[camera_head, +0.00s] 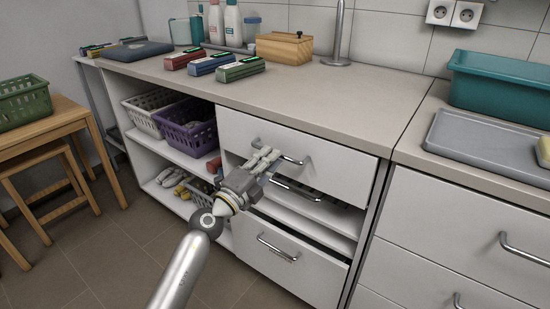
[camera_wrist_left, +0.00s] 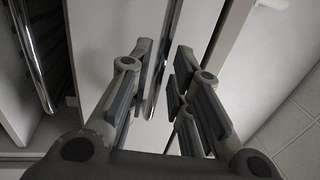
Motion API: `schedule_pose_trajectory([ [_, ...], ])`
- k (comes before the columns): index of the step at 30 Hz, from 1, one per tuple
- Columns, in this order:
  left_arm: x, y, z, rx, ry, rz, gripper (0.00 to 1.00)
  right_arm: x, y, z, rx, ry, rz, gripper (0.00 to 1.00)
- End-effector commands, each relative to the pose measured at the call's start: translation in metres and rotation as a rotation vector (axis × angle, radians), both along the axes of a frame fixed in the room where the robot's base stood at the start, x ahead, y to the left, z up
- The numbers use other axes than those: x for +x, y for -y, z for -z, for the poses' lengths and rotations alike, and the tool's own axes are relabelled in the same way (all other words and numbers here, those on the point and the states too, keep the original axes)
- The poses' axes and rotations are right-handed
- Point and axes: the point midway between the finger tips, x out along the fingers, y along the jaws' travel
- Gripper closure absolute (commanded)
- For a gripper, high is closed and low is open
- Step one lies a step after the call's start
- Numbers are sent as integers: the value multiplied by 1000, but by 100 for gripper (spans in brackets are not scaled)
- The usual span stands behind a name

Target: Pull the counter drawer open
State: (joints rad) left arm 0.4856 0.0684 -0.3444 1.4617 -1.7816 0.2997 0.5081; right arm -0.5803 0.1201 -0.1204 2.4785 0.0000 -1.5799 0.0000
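The counter drawer (camera_head: 335,170) is a white front under the beige countertop, and it looks about flush with the cabinet. Its metal bar handle (camera_head: 293,158) is partly hidden by my left gripper (camera_head: 264,160). In the left wrist view the handle bar (camera_wrist_left: 174,28) runs between the two fingers of the left gripper (camera_wrist_left: 161,82). The fingers stand apart on either side of the bar, with a gap showing. I cannot tell whether either finger touches it. My right gripper is not in view.
A second bar handle (camera_head: 297,189) sits just below, in front of an open gap; it probably shows in the wrist view (camera_wrist_left: 34,60). A lower drawer (camera_head: 300,270) has its own handle. Open shelves with a purple basket (camera_head: 188,128) are left. Several small boxes (camera_head: 240,69) lie on the countertop.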

Motion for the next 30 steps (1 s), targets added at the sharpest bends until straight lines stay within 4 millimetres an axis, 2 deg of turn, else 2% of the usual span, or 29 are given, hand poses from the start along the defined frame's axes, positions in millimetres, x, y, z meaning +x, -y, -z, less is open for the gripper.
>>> schedule_pose_trajectory([
  [6,20,14,-3,-1,-1,0,81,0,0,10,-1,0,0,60],
  [17,23,17,-5,1,-1,0,81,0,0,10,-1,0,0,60],
  [22,23,17,-5,0,-1,-1,100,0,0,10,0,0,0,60],
  [30,23,17,-4,0,-1,0,100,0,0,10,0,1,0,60],
])
